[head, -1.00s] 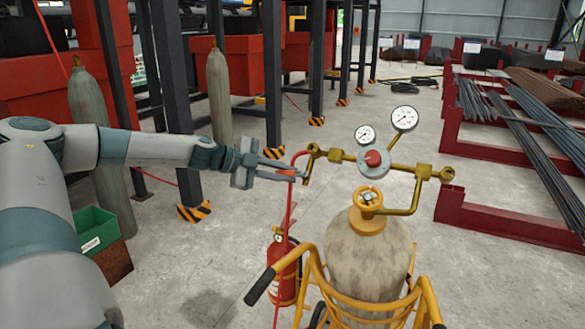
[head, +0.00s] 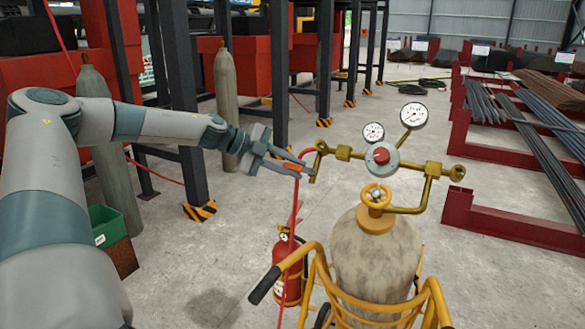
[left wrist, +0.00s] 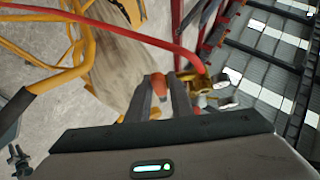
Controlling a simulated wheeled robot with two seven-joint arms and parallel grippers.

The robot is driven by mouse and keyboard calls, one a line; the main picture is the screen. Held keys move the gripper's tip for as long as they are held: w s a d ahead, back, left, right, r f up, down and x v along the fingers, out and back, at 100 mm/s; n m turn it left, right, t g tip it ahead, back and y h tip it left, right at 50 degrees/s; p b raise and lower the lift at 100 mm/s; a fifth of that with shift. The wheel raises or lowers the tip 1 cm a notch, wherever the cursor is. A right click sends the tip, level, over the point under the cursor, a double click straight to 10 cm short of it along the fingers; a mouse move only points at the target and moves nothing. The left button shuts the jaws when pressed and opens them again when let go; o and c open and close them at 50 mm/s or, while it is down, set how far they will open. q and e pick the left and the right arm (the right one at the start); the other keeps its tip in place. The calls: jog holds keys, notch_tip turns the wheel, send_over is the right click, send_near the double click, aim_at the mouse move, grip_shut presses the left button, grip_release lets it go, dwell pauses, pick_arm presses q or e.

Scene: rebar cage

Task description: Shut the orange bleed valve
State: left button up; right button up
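The orange bleed valve (head: 292,167) shows as a small orange handle at the left end of the brass regulator assembly (head: 345,153), above the gas cylinder (head: 375,255). My left gripper (head: 300,167) reaches it from the left. Its two fingers are apart, with the orange handle in the gap between them; whether they touch it I cannot tell. In the left wrist view the orange handle (left wrist: 148,76) shows at the fingertips, partly hidden by the fingers, with brass fittings (left wrist: 195,72) just right. My right gripper is in neither view.
A red hose (head: 291,225) hangs down from beside the valve, close to my left fingers. Two gauges (head: 414,115) stand above the regulator. The yellow trolley (head: 320,268) holds the cylinder, with a red fire extinguisher (head: 285,260) beside it. Rebar racks stand at right.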

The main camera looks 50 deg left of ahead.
aim_at(292, 166)
pick_arm(q)
jog(key=shift+o, duration=0.9)
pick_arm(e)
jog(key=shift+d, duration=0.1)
pick_arm(q)
jog(key=shift+s+r, duration=0.1)
jog(key=shift+r, duration=0.05)
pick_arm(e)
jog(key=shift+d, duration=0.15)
